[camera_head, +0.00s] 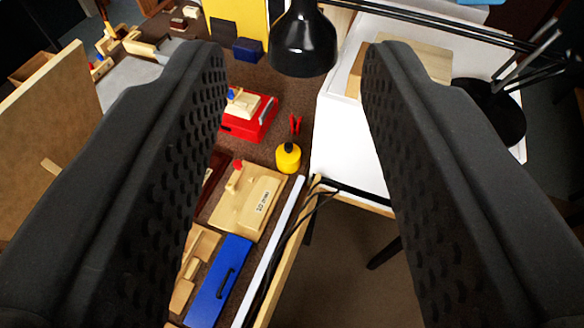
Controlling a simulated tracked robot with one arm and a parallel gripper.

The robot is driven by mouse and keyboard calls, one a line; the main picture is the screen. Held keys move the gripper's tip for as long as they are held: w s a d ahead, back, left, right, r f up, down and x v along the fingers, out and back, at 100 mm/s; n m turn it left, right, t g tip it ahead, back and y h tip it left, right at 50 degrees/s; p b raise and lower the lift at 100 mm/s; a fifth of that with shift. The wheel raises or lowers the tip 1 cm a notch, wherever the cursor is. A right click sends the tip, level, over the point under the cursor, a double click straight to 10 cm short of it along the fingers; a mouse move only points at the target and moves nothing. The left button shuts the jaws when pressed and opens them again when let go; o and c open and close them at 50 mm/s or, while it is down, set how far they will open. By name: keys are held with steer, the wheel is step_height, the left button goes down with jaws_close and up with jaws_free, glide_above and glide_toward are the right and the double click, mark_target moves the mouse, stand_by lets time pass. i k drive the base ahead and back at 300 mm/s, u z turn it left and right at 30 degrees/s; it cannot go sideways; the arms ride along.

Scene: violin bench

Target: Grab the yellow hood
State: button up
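My gripper (295,58) is open and empty, with its two black padded fingers far apart at left and right of the view. Between and beyond the fingers, a small rounded yellow object (288,159) with a dark top and red prongs stands on the brown bench near its right edge. A flat yellow panel (232,22) stands upright at the back of the bench, partly hidden by a black lamp shade (304,42). I cannot tell which of these yellow things is the hood. Neither touches my gripper.
A red box (262,124), a wooden block (249,203) with a red knob and a blue box (219,281) lie on the bench. A white table (342,150) stands to the right, with the lamp's arm (440,28) crossing above. A wooden board (45,125) rises at left.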

mark_target(287, 155)
steer(key=u, duration=0.05)
steer(key=k, duration=0.3)
steer(key=u, duration=1.8)
steer(key=k, duration=1.15)
steer(key=z, duration=1.4)
steer(key=i, duration=1.7)
steer(key=u, duration=0.05)
